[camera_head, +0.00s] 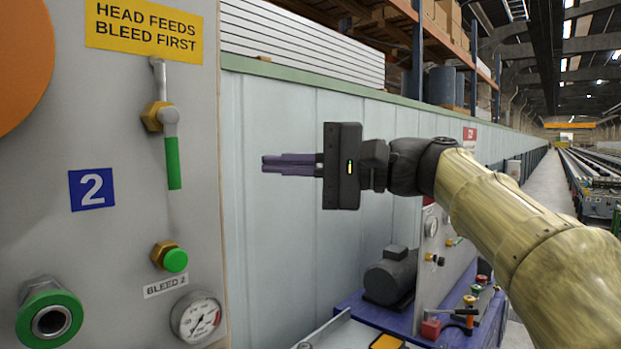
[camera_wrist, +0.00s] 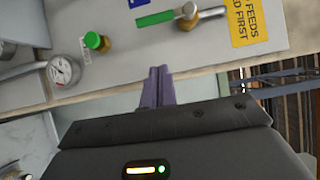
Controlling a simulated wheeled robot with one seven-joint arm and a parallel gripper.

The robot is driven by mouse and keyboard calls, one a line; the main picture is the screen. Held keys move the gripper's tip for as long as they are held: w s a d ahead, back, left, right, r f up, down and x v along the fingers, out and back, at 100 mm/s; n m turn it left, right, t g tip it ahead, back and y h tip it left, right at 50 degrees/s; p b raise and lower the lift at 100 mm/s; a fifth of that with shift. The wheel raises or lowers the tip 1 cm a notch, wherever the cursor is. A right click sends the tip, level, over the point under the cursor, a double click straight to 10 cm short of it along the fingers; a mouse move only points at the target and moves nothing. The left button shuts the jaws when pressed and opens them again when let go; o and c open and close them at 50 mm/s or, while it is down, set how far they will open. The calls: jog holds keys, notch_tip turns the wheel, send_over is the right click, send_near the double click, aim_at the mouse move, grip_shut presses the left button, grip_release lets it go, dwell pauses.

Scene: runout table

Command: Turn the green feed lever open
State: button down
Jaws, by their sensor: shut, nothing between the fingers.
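The green feed lever (camera_head: 173,160) hangs straight down from a brass valve (camera_head: 158,116) on the grey panel in the head view. In the wrist view the lever's green handle (camera_wrist: 155,18) lies near the top, left of its brass fitting (camera_wrist: 187,18). My gripper (camera_head: 264,163) is to the right of the lever in the head view, its purple fingers pointing left toward the panel. The fingers are together with nothing between them, apart from the lever. In the wrist view the fingertips (camera_wrist: 158,70) show below the handle.
A yellow sign (camera_head: 145,28) is above the lever. A green bleed knob (camera_head: 175,260), a pressure gauge (camera_head: 196,317) and a green-ringed port (camera_head: 50,318) are below it. A blue "2" plate (camera_head: 92,188) is left. A motor (camera_head: 389,277) stands lower right.

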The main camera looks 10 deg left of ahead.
jog(key=d, duration=0.3)
jog(key=shift+s+b, duration=0.35)
jog(key=w+d+f+m+t+h, duration=0.1)
jog(key=w+d+f+m+h, duration=0.15)
jog(key=f, duration=0.65)
jog(key=w+d+f+m+t+h, duration=0.1)
jog(key=w+f+t+h, duration=0.15)
jog(key=f, duration=0.75)
jog(key=w+d+f+m+t+h, duration=0.1)
jog(key=w+d+f+m+h, duration=0.2)
jog(key=f, duration=0.6)
jog(key=s+d+f+n+h, duration=0.2)
jog(key=s+d+f+h, duration=0.1)
jog(key=f, duration=0.6)
jog(key=s+d+f+n+g+h, duration=0.1)
jog(key=s+d+f+n+h, duration=0.2)
jog(key=s+d+f, duration=0.3)
jog(key=s+d+f+n+g+h, duration=0.1)
jog(key=s+d+f+h, duration=0.3)
jog(key=f, duration=0.9)
jog(key=s+d+n, duration=0.1)
jog(key=s, duration=0.2)
jog(key=shift+s+f, duration=0.15)
jog(key=shift+s, duration=0.05)
jog(key=shift+g, duration=0.25)
jog(key=shift+w, duration=0.1)
